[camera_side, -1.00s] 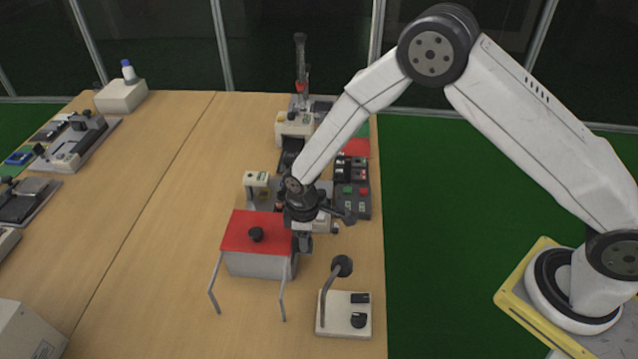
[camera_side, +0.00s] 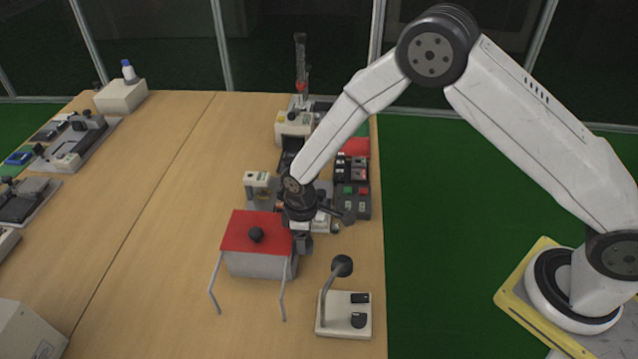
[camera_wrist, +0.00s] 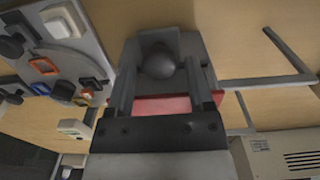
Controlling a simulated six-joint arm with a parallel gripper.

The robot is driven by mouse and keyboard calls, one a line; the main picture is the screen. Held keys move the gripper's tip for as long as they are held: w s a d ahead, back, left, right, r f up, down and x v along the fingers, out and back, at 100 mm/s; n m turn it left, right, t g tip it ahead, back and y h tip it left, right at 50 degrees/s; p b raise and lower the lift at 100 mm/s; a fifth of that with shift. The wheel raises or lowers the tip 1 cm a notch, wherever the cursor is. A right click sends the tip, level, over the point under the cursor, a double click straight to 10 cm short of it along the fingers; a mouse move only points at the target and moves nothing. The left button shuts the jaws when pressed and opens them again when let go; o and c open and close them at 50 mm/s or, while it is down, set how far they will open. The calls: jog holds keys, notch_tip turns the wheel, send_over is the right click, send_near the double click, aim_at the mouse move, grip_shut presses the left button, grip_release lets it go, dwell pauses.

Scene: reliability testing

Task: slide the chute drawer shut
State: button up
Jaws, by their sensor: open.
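A box with a red top (camera_side: 250,230), grey sides and thin metal legs stands on the table, with a black knob on its lid. My gripper (camera_side: 303,246) points down at the box's right side. In the wrist view my gripper (camera_wrist: 162,76) has its fingers apart on either side of a dark round knob (camera_wrist: 158,62) on a grey part, which looks like the chute drawer (camera_wrist: 185,42). Contact between fingers and knob cannot be told. A strip of red (camera_wrist: 162,105) shows between the fingers. In the side view the arm and box hide the drawer.
A white block with a black-knobbed lever (camera_side: 342,312) stands close in front and to the right. A button panel (camera_side: 352,190) and other fixtures lie behind my gripper. The table (camera_side: 160,220) is clear left of the box.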

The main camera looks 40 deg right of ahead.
jog(key=shift+r, duration=0.1)
jog(key=shift+r, duration=2.4)
jog(key=shift+d, duration=0.1)
jog(key=shift+s+d+r, duration=0.15)
jog(key=shift+d+r, duration=0.2)
jog(key=shift+r, duration=0.05)
jog(key=s+d+r+m+t, duration=0.2)
jog(key=s+d+r+m, duration=0.7)
jog(key=s+d+r, duration=0.3)
jog(key=s+d, duration=0.3)
jog(key=s, duration=0.1)
jog(key=shift+t, duration=0.3)
jog(key=shift+w, duration=0.1)
